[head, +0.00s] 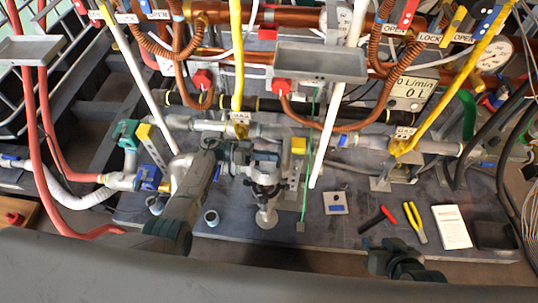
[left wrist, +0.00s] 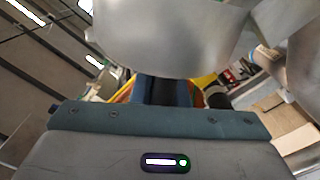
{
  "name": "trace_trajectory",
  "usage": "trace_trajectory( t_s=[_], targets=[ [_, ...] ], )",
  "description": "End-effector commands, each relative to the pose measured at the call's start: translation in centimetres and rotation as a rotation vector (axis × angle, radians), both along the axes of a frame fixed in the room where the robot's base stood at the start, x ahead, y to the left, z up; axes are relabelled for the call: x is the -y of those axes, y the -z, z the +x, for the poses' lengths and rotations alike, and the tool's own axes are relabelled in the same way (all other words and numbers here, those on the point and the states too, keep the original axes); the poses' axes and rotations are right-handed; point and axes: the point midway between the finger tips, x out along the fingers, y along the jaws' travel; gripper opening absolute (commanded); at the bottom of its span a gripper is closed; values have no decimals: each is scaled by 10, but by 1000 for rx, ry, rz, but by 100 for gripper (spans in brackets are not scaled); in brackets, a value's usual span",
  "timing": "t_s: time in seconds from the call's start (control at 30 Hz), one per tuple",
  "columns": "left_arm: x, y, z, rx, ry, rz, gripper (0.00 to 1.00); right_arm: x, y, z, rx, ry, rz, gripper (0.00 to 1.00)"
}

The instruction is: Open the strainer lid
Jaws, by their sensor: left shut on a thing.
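The strainer (head: 265,185) is a silver metal body on the pipe near the middle of the head view, with a branch pointing down to the board. My left gripper (head: 240,156) reaches it from the left. In the left wrist view its blue-grey fingers (left wrist: 165,90) are close together against a large silver rounded part (left wrist: 170,38). They are shut on the strainer lid, though the contact is mostly hidden behind that part. My right gripper (head: 402,264) is low at the front edge, away from the strainer, and its fingers are not clear.
Yellow (head: 238,60) and white (head: 338,95) pipes rise near the strainer, with a thin green cord (head: 307,170) to its right. Red-handled (head: 378,218) and yellow-handled (head: 415,222) tools, a white booklet (head: 452,227) and a dark tray (head: 495,235) lie at front right.

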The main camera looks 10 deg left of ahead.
Motion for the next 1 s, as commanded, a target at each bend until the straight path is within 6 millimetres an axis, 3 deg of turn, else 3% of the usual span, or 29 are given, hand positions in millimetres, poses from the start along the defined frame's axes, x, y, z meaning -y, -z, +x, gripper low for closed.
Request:
trace_trajectory(
  t_s=[0.27,0.3,0.4,0.77,1.0],
  targets=[
    [-1,2,0,-2,-3,5,0,0,0,0,1,0,0,36],
    [-1,2,0,-2,-3,5,18,0,0,0,1,0,0,36],
    [-1,2,0,-2,-2,4,35,0,0,0,1,0,0,36],
    [-7,1,0,0,-1,2,35,0,-1,0,2,0,0,36],
    [-50,1,0,-1,-3,5,35,0,0,0,-1,0,0,36]
  ],
)
